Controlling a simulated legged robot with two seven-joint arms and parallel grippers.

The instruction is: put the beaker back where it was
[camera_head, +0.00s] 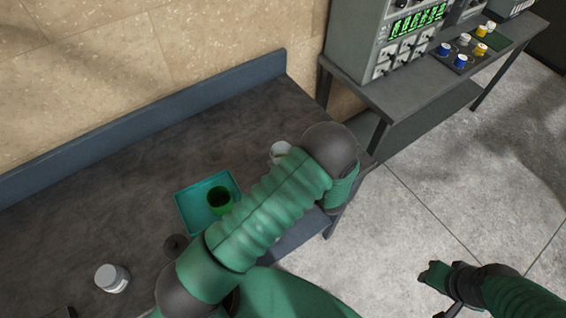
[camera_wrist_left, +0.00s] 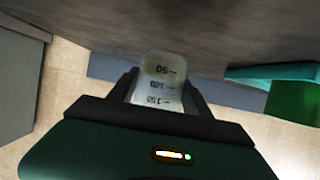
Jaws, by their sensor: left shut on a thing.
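The beaker (camera_wrist_left: 160,72), pale and clear with dark volume marks, is between the two fingers of my left gripper (camera_wrist_left: 159,92) in the left wrist view. The gripper is shut on it. The marks look upside down in this view. In the head view a pale round rim, likely the beaker (camera_head: 279,150), shows at the right part of the counter beside my left arm. My left arm hides the gripper fingers there. I cannot tell whether the beaker touches the counter. My right gripper (camera_head: 447,290) is at the lower right over the floor, small and unclear.
A teal tray (camera_head: 185,205) with a green cup (camera_head: 219,197) lies left of the beaker. A white-lidded jar (camera_head: 112,278) and a dark round item (camera_head: 175,246) are at the lower left. A blue backsplash (camera_head: 140,123) runs behind. The counter between tray and backsplash is clear.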

